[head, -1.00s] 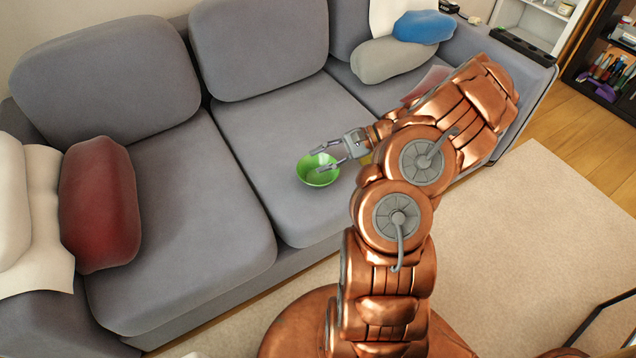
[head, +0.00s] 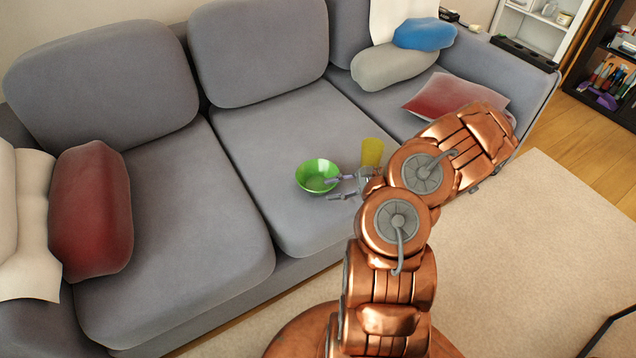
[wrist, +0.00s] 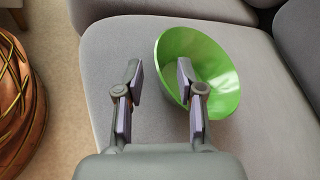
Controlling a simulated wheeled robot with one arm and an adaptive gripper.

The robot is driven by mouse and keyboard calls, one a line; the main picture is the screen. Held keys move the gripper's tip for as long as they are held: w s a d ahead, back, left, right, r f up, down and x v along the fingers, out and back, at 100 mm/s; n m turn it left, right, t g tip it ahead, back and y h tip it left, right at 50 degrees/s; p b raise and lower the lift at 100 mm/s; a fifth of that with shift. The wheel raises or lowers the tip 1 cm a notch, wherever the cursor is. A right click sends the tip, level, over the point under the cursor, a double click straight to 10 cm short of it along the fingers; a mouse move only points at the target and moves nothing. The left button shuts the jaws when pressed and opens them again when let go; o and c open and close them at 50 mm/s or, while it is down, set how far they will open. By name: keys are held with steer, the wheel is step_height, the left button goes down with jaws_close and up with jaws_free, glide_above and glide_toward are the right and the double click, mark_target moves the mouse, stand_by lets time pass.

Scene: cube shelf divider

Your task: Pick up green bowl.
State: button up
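A green bowl (head: 317,176) stands upright on the middle seat cushion of the grey sofa. In the wrist view the bowl (wrist: 212,65) is ahead and to the right, with its near rim beside the right finger. My gripper (head: 330,189) is at the bowl's right and front side in the head view. In the wrist view my gripper (wrist: 160,82) is open, its two fingers apart with only cushion between them. The right fingertip overlaps the bowl's left rim in the picture; I cannot tell whether it touches.
A yellow cup (head: 372,152) stands on the cushion just behind my gripper. A red pillow (head: 450,97), a grey pillow (head: 392,66) and a blue pillow (head: 424,34) lie to the right. The cushion left of the bowl is clear.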

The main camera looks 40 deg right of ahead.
steer(key=shift+x, duration=1.45)
jaws_close()
